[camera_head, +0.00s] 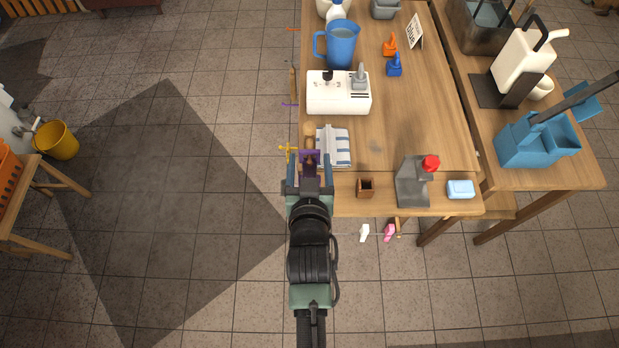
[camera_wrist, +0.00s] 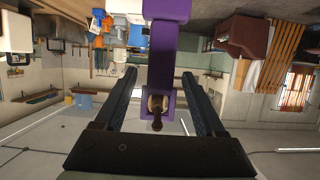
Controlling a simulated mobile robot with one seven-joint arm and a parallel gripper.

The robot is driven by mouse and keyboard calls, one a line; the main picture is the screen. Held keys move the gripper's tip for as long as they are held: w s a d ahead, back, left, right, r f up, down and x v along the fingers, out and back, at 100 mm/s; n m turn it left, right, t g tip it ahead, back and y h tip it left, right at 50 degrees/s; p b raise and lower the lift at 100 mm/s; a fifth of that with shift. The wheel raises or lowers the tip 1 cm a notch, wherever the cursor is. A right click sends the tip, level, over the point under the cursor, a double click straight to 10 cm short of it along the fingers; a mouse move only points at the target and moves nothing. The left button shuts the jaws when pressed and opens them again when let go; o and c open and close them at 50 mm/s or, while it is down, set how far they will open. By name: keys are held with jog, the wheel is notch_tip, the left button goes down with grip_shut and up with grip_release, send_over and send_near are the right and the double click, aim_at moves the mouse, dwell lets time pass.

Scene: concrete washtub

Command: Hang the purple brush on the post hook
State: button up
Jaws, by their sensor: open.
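The purple brush (camera_wrist: 168,50) shows in the wrist view as a broad purple bar ending in a square frame. That frame lies around the end of a brown wooden piece (camera_wrist: 157,103), seemingly the post hook; how deep it sits on it I cannot tell. In the head view the purple part (camera_head: 310,155) is at the table's left edge, just ahead of my gripper (camera_head: 308,184). My gripper (camera_wrist: 158,95) is open, with one finger on each side of the purple frame and a visible gap to both. The brush's bristles are not clearly visible.
A striped cloth (camera_head: 337,146) lies right of the brush on the wooden table (camera_head: 420,110). A yellow fixture (camera_head: 287,152) sticks out just left. A white box (camera_head: 330,92) and blue pitcher (camera_head: 338,48) stand farther back. The floor (camera_head: 200,240) left of my arm is clear.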

jog(key=b+v, duration=0.2)
jog(key=v, duration=1)
jog(key=shift+s, duration=0.2)
jog(key=shift+r, duration=0.15)
jog(key=w+r+t, duration=0.2)
jog(key=w+r, duration=0.2)
jog(key=r, duration=0.6)
jog(key=w+r+t, duration=0.3)
jog(key=r, duration=0.7)
jog(key=w+r+t, duration=0.2)
jog(key=w+r, duration=0.2)
jog(key=r, duration=0.6)
jog(key=s+r+t, duration=0.3)
jog(key=s+r, duration=0.1)
jog(key=r, duration=0.8)
jog(key=s+r+t, duration=0.3)
jog(key=s+r, duration=0.1)
jog(key=r, duration=0.9)
